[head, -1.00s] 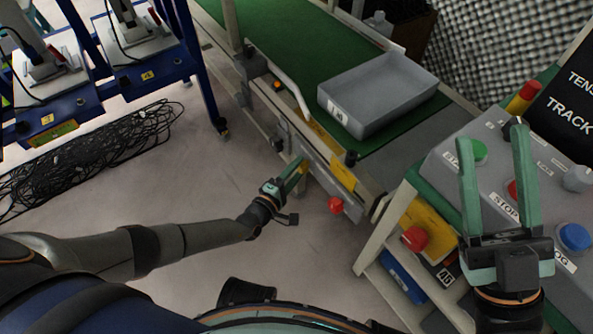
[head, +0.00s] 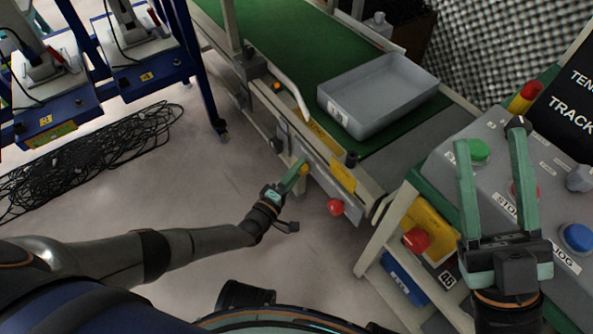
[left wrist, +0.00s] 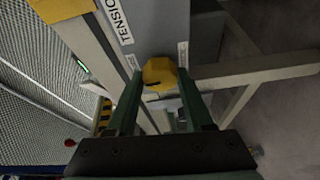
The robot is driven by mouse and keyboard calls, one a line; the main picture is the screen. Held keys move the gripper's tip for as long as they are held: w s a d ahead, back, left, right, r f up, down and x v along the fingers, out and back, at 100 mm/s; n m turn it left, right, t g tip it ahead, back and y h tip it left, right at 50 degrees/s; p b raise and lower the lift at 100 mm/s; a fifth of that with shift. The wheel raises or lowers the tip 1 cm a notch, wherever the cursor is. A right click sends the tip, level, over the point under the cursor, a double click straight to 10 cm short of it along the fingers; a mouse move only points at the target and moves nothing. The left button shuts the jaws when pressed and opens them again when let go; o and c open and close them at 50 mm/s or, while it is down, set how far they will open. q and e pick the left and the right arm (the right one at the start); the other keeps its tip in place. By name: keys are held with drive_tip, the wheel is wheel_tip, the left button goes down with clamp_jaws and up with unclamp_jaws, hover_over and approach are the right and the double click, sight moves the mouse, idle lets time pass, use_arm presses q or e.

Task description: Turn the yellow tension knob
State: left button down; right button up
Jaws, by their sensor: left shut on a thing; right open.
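The yellow tension knob (left wrist: 160,74) sits on a grey plate marked "TENSION" (left wrist: 116,20), in the left wrist view. My left gripper (left wrist: 158,88) is shut on the knob, one green finger on each side. In the head view my left gripper (head: 296,174) reaches the side of the conveyor frame, and a little of the knob (head: 304,169) shows at its fingertips. My right gripper (head: 497,140) is open and empty, in front of the grey control box (head: 440,160) in the head view.
A grey tray (head: 385,112) stands on the green conveyor belt (head: 265,62). Red knobs (head: 336,207) and (head: 416,240) stick out near the frame. The control box has green (head: 478,150) and blue (head: 576,238) buttons. Tangled black cables (head: 90,160) lie on the floor at left.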

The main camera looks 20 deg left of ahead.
use_arm(q)
drive_tip(key=shift+c, duration=1.4)
unclamp_jaws()
drive_tip(key=p+v, duration=0.4)
drive_tip(key=v, duration=0.8)
drive_tip(key=shift+s+a, duration=0.15)
drive_tip(key=shift+s, duration=0.05)
